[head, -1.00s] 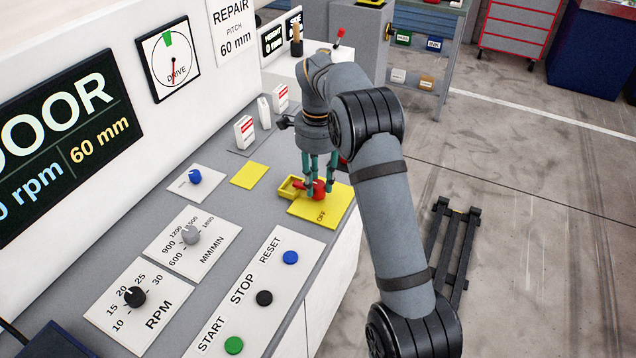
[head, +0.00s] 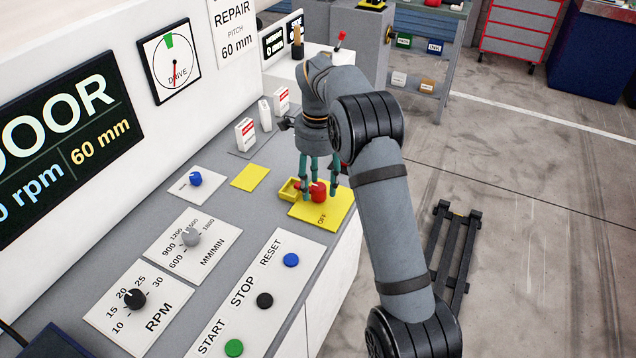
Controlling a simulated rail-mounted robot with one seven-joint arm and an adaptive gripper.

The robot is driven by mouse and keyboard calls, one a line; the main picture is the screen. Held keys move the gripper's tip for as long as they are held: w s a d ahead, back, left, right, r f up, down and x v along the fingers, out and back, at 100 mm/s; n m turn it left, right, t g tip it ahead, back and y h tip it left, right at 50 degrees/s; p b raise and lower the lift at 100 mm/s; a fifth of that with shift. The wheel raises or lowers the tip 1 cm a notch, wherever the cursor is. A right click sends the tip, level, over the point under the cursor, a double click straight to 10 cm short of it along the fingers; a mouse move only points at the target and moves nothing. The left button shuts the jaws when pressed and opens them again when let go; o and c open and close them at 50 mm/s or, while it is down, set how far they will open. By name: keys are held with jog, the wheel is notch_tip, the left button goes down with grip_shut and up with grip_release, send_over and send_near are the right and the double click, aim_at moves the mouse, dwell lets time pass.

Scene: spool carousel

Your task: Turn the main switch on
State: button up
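The main switch is a red rotary knob (head: 318,192) on a yellow plate (head: 333,207) at the right edge of the grey bench. The word OFF shows on the plate's near part. A red piece also shows just left of the knob, by a small yellow box-like part (head: 291,188). My gripper (head: 319,185) points down over the switch, its teal fingers spread apart on either side of the knob. It looks open. Whether any finger touches the knob I cannot tell, and the knob's far side is partly hidden.
A blank yellow plate (head: 250,176) and a blue knob (head: 195,179) lie left of the switch. Nearer are green START (head: 234,347), black STOP (head: 265,300) and blue RESET (head: 291,260) buttons. White-and-red boxes (head: 245,133) stand behind.

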aim_at(318, 186)
jog(key=shift+d, duration=0.1)
jog(key=shift+r, duration=3.75)
notch_tip(318, 186, down, 8)
jog(key=shift+r, duration=0.2)
jog(key=shift+n, duration=0.6)
